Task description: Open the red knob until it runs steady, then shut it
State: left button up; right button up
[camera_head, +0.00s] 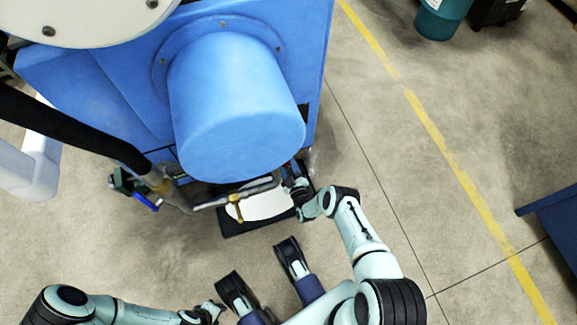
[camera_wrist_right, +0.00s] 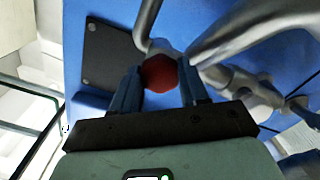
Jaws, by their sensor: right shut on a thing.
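The red knob (camera_wrist_right: 160,74) sits between the two fingers of my right gripper (camera_wrist_right: 160,88) in the right wrist view, with the fingers shut on its sides. Grey pipes run just beyond and to the right of the knob. In the head view my right gripper (camera_head: 297,187) is at the lower front of the blue machine (camera_head: 235,110), beside the pipe, and the knob is hidden there. My left gripper (camera_head: 210,311) is low in the head view, away from the machine; its fingers are too small to read.
A black tray with a white surface (camera_head: 262,205) lies under the pipe outlet. A yellow-handled valve (camera_head: 236,207) and a black hose (camera_head: 75,130) are left of my right gripper. A blue object (camera_head: 555,215) stands at the right edge.

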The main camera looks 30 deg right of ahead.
jog(key=n, duration=0.6)
jog(key=shift+n, duration=0.3)
jog(key=n, duration=0.3)
pick_arm(q)
jog(key=shift+s+a+f, duration=0.1)
jog(key=shift+s+f, duration=0.15)
jog(key=shift+s, duration=0.1)
pick_arm(e)
jog(key=shift+d+n, duration=0.1)
jog(key=shift+n, duration=1.7)
jog(key=o, duration=1.1)
jog(key=shift+c, duration=0.2)
jog(key=shift+s, duration=0.1)
